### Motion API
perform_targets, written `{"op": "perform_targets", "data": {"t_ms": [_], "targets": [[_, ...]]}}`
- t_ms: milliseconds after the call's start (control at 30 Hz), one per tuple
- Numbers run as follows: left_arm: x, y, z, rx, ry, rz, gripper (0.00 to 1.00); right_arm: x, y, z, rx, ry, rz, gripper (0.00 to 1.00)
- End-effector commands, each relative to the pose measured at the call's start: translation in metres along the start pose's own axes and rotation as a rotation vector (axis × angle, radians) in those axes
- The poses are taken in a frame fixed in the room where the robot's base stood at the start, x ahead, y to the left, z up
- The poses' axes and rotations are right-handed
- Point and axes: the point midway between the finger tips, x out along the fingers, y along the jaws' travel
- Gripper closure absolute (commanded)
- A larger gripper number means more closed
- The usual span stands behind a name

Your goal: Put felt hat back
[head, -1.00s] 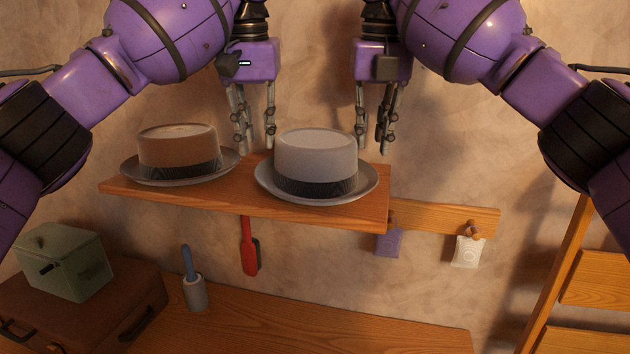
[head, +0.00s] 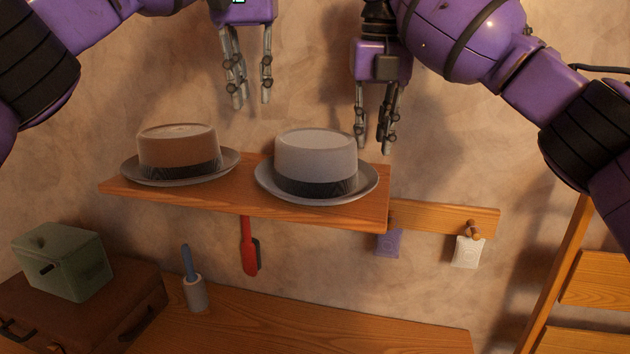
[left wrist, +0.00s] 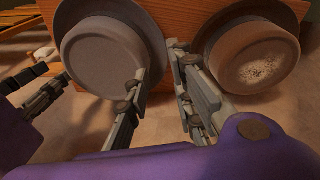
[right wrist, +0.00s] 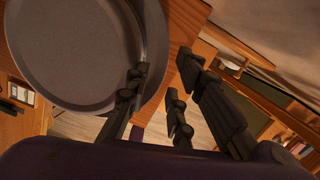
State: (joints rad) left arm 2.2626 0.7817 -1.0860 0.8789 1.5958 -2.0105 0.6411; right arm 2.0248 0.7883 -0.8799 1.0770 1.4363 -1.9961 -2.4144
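A grey felt hat (head: 315,155) with a dark band sits upright on the right part of the wooden shelf (head: 240,205). A brown-crowned hat (head: 178,150) with a grey brim and dark band sits on the left part. Both also show from above in the left wrist view, grey (left wrist: 100,60) and brown (left wrist: 255,58). My left gripper (head: 250,98) is open and empty, above the shelf between the hats. My right gripper (head: 374,148) is open and empty, just behind and right of the grey hat, whose crown fills the upper left of the right wrist view (right wrist: 75,50).
Below the shelf is a wooden desk (head: 330,325) with a cup-like holder (head: 195,293), and a brown case (head: 130,295) carrying a green box (head: 62,262). A peg rail (head: 435,215) with hanging sachets is at right. A wooden ladder-like frame (head: 565,265) stands at far right.

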Motion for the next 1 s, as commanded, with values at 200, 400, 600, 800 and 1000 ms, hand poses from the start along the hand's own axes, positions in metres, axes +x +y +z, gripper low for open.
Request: {"op": "perform_targets", "data": {"t_ms": [200, 400, 600, 800, 1000], "targets": [[-0.029, 0.0, 0.0, -0.001, 0.0, -0.001, 0.78, 0.001, 0.0, 0.0, 0.0, 0.001, 0.0, 0.78], [-0.036, 0.0, 0.0, 0.0, 0.0, 0.001, 0.78, -0.008, 0.0, 0.0, 0.0, -0.002, 0.0, 0.78], [-0.036, 0.0, 0.0, 0.0, 0.0, 0.001, 0.78, -0.046, 0.0, 0.0, 0.002, -0.005, -0.001, 0.78], [-0.036, 0.0, 0.0, 0.0, 0.0, 0.001, 0.78, -0.088, 0.0, 0.0, 0.002, -0.003, -0.001, 0.78], [-0.036, 0.0, 0.0, 0.0, 0.0, 0.001, 0.78, -0.112, 0.0, 0.0, 0.002, -0.001, -0.002, 0.78]]}}
